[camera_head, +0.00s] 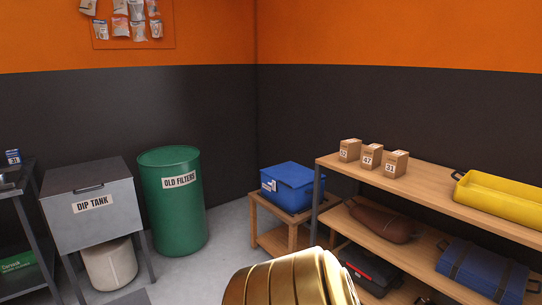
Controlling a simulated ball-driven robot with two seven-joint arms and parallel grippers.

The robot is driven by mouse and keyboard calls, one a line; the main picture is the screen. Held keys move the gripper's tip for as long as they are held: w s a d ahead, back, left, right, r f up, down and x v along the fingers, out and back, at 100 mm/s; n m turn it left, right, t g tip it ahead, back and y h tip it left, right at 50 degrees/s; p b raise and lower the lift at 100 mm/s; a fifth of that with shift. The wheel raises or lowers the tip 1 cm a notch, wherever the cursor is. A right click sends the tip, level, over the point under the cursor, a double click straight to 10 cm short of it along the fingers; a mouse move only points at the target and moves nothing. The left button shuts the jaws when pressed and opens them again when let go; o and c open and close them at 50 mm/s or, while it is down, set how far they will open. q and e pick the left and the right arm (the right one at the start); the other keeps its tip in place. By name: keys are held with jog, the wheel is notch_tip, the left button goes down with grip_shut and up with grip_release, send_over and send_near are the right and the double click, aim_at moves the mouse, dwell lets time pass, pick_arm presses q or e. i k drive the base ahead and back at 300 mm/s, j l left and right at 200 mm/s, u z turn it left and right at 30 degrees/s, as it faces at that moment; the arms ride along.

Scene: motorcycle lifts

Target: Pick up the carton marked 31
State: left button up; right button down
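The carton marked 31 (395,164) is a small brown cardboard box with a white label. It stands upright on the top board of the wooden shelf unit (440,189) at the right. It is the rightmost of three similar cartons in a row. The middle carton is marked 47 (371,156). The left carton (350,150) has a label too small to read surely. Neither of my grippers is in view. A gold, ribbed part of my own body shows at the bottom middle.
A yellow tray (500,200) lies right of the cartons. A brown bag-like object (381,220) and blue case (482,268) lie below. A blue bin (292,187) sits on a wooden stand. A green drum (172,210) and dip tank (92,205) stand left.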

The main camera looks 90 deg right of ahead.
aim_at(396, 163)
jog(key=z, duration=3.65)
jog(key=i+l, duration=0.1)
jog(key=i, duration=0.6)
jog(key=i+l+u, duration=0.1)
jog(key=i, duration=0.65)
